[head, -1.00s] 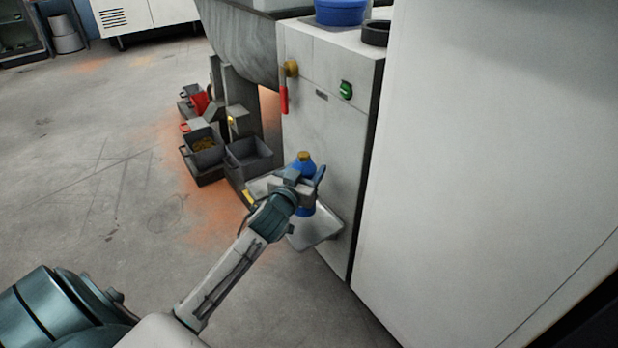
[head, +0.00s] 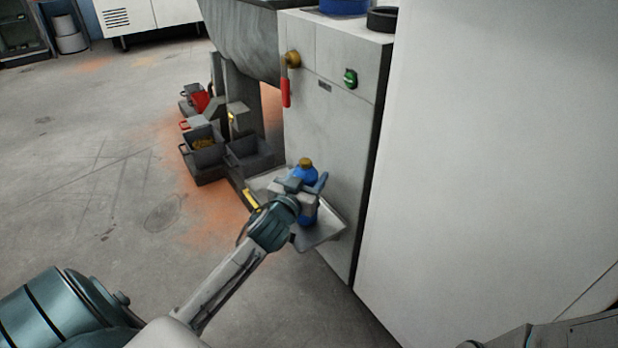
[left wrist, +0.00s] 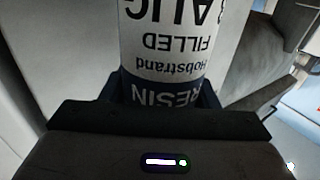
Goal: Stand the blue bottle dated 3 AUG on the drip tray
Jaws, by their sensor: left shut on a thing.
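My left gripper (head: 303,190) is shut on the blue bottle (head: 306,172), which has a yellow-brown cap. It grips the bottle round its middle, and the bottle looks upright. The left wrist view shows the bottle's white label (left wrist: 165,40) upside down, reading AUG, FILLED, Hobstrand and RESIN; the day number is cut off at the edge. The grey drip tray (head: 322,235) juts from the pale cabinet, and the bottle is over it. I cannot tell whether the bottle's base touches the tray. My right gripper is not in view.
The pale cabinet (head: 325,130) rises close behind the bottle, with a red handle (head: 286,92) and a green knob (head: 350,79). Dark bins (head: 205,160) stand to the left. A large white panel (head: 480,150) fills the right. The floor at left is clear.

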